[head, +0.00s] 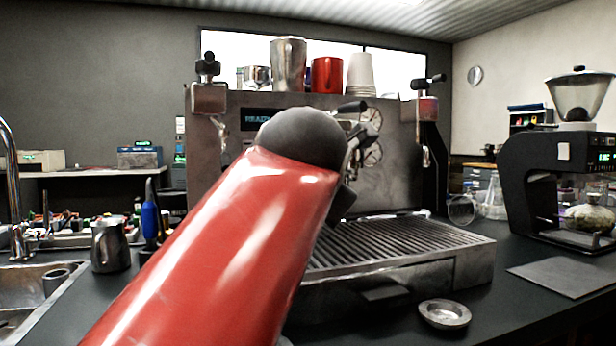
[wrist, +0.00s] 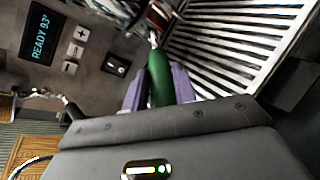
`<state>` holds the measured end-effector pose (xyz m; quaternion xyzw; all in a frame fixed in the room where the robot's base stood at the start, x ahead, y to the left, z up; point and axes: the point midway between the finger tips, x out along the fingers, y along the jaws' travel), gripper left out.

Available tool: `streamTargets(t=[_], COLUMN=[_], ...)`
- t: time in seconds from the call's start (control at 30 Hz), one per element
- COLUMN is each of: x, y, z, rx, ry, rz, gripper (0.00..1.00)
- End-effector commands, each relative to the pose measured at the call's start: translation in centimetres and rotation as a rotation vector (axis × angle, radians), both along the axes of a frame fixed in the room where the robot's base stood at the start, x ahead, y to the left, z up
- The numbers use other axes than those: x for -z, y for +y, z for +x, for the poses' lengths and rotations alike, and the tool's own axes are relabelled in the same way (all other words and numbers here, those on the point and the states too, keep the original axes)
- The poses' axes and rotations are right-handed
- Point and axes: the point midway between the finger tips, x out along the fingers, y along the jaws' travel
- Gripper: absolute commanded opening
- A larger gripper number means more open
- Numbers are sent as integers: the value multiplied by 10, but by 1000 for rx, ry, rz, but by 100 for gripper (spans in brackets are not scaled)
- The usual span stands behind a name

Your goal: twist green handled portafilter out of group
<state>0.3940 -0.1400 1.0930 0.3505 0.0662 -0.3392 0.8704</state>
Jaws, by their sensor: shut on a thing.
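The green-handled portafilter (wrist: 160,80) shows in the wrist view, its green handle pointing towards me. My gripper (wrist: 160,88) has its two purple fingers on either side of the handle and is shut on it. The far end of the portafilter, by the group, is small and partly out of frame at the top, so I cannot tell how it sits there. In the head view my red arm covers the middle of the espresso machine (head: 395,170) and hides the green handle. A black handle end shows just past my arm.
The slatted drip tray (head: 400,245) lies below the group. A small metal dish (head: 445,314) stands in front of it. A grinder (head: 550,165) stands at right beside a grey mat (head: 565,277). A metal pitcher (head: 110,245) and a sink (head: 35,290) are at left.

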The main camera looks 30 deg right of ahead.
Motion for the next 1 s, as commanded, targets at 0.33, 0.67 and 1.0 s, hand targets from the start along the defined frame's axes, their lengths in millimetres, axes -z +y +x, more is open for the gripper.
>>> streamTargets(t=[0.33, 0.67, 1.0], x=[-1, -1, -1], y=[24, 45, 68], z=[-16, -31, -46], rx=[-1, -1, 0], ry=[-2, -1, -3], rz=[-2, -2, -2], gripper=[0, 0, 0])
